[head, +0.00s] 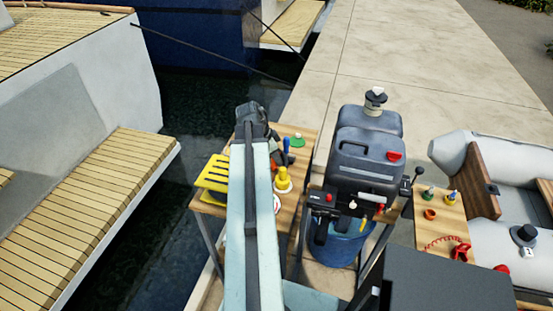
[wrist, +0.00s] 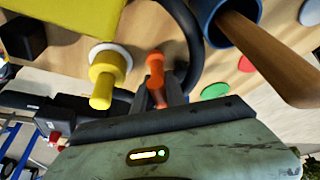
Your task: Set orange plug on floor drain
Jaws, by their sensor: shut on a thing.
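The orange plug (wrist: 155,69) shows in the wrist view, upright-looking with a wider orange head, between the dark fingers of my gripper (wrist: 172,92). The fingers are shut on it. I cannot pick out a floor drain for certain in either view.
A yellow plug (wrist: 104,76) on a white ring stands close beside my gripper. A grey outboard motor (head: 362,160) stands right of my arm.

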